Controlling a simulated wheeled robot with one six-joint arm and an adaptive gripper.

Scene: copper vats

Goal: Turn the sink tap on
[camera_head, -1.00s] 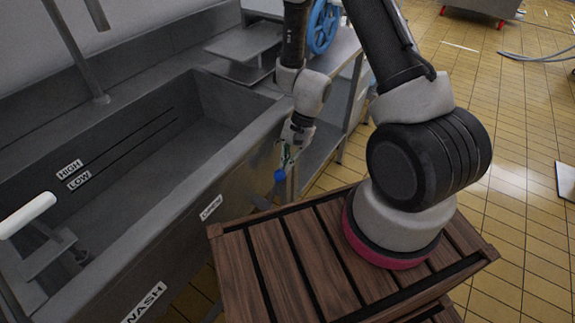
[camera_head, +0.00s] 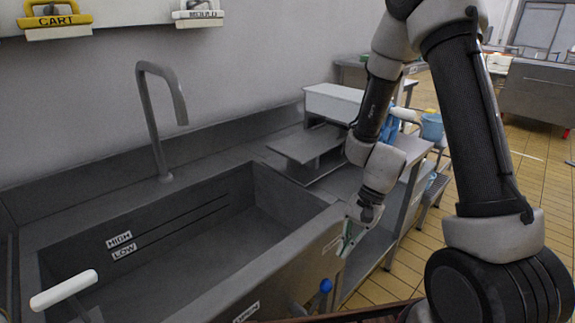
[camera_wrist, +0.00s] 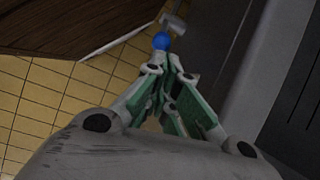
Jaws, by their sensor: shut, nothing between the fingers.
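The sink (camera_head: 136,250) is a long grey metal basin on the left in the head view. A grey gooseneck spout (camera_head: 153,112) rises from its back ledge, and no water shows at it. A blue round knob (camera_head: 325,286) stands out at the sink's front side. It also shows in the wrist view (camera_wrist: 161,41), just beyond my fingertips, with a grey metal piece (camera_wrist: 174,22) behind it. My gripper (camera_head: 346,242) is shut and empty, with green finger pads, close above the knob in the head view. I cannot tell whether it touches the knob. It also shows in the wrist view (camera_wrist: 172,75).
A white-handled lever (camera_head: 63,289) stands at the sink's near left. A raised grey shelf (camera_head: 305,145) and white box (camera_head: 333,102) are beyond the basin. A blue bucket (camera_head: 432,127) is farther back. Tiled floor (camera_head: 420,240) lies open right of the sink.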

